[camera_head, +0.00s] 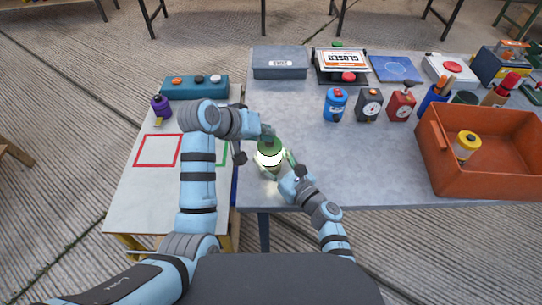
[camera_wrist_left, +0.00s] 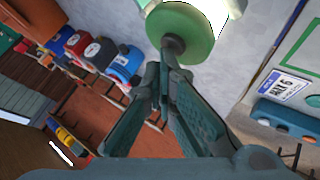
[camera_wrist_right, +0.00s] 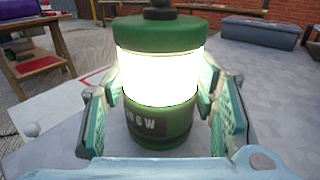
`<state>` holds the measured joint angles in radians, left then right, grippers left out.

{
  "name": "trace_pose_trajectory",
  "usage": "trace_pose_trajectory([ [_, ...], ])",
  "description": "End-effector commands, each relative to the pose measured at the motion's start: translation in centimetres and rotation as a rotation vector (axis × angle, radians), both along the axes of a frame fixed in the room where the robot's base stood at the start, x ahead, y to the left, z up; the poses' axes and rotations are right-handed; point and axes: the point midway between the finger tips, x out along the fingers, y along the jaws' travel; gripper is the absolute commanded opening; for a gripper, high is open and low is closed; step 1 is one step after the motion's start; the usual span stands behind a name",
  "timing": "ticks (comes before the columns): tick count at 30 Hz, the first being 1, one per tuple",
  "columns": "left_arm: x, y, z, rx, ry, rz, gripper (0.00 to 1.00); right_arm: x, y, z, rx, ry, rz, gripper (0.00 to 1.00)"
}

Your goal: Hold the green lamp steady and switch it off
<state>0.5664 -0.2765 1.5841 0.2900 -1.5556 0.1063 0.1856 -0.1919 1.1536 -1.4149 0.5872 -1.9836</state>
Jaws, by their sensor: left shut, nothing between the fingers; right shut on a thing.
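The green lamp (camera_head: 270,146) stands upright near the front left of the grey table, its white band glowing brightly. In the right wrist view the lit lamp (camera_wrist_right: 158,75) fills the middle, with a dark knob on its green cap. My right gripper (camera_head: 284,168) is shut on the lamp's body, one finger pad on each side. My left gripper (camera_head: 267,131) is shut and empty above the cap. In the left wrist view its closed fingertips (camera_wrist_left: 168,65) are at the dark knob (camera_wrist_left: 173,45); I cannot tell if they touch.
An orange crate (camera_head: 435,165) with a yellow lamp (camera_head: 466,145) inside stands at the right. Blue, black and red devices stand behind the green lamp to the right. A grey case (camera_head: 280,65) is at the back. The left table holds a purple lamp (camera_head: 161,107) and a red square outline (camera_head: 158,151).

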Motion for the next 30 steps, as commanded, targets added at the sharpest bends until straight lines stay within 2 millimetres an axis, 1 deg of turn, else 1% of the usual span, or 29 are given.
trace_pose_trajectory([
  [10, 0.0, 0.0, -0.1, 0.0, 0.0, 0.0, 0.0, 0.0, 0.0, 0.0, 0.0, 0.0, 0.0, 0.12],
  [16, 0.0, 0.0, 0.9, 0.001, -0.002, -0.001, 0.0, 0.0, 0.0, 0.0, 0.0, 0.0, 0.0, 0.12],
  [24, 0.0, 0.0, 1.1, 0.0, -0.001, -0.001, 0.0, 0.0, 0.0, 0.0, 0.0, 0.0, 0.0, 0.12],
  [26, 0.0, 0.0, 1.5, 0.0, -0.001, 0.0, 0.0, 0.0, 0.0, 0.0, 0.0, 0.0, 0.0, 0.12],
  [30, 0.0, 0.0, 3.5, -0.001, -0.004, 0.0, 0.0, 0.0, 0.0, 0.0, 0.0, 0.0, 0.0, 0.12],
])
